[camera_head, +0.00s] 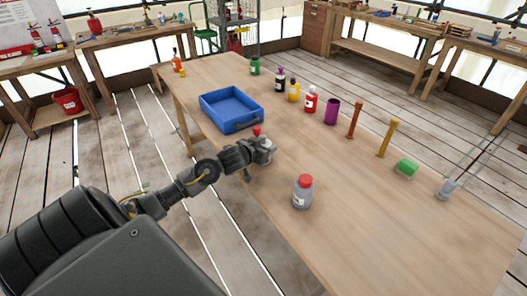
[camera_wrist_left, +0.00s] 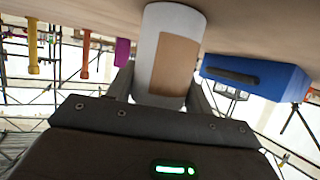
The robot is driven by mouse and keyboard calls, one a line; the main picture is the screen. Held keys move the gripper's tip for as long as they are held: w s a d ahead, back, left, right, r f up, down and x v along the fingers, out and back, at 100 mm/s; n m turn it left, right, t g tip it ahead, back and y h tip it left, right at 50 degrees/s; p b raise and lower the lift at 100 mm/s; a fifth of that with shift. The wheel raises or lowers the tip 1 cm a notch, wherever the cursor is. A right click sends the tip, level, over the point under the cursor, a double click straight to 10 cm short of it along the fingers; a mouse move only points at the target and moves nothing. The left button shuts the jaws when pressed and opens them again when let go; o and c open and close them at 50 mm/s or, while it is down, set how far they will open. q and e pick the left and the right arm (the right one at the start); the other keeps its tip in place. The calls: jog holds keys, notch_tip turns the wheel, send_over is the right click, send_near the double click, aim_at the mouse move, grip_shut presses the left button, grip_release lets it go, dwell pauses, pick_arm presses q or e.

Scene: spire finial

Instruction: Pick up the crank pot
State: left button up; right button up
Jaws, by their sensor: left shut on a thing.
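My left gripper (camera_head: 262,151) is shut on a pale grey pot with a red top, which I take to be the crank pot (camera_head: 266,144). In the left wrist view the pot (camera_wrist_left: 148,55) is a pale cylinder with a brown patch, set between the two fingers. The wrist picture is upside down, with the tabletop above. The pot is at the table's near edge, just beside the blue tray; whether it touches the table I cannot tell. The gripper hides part of it in the head view. My right gripper is not in view.
The blue tray (camera_head: 211,112) is just behind the pot. A grey bottle with a red cap (camera_head: 302,193) stands to the right. The table's right front is clear.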

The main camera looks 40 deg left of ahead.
aim_at(264, 137)
pick_arm(q)
jog(key=shift+r, duration=0.15)
jog(key=shift+r, duration=0.3)
notch_tip(264, 137, up, 2)
jog(key=shift+r, duration=0.15)
jog(key=s+d+r+p, duration=0.3)
jog(key=s+r+p, duration=0.1)
jog(key=s+r, duration=0.6)
jog(key=s, duration=0.3)
jog(key=shift+s+d, duration=0.2)
jog(key=shift+s, duration=0.1)
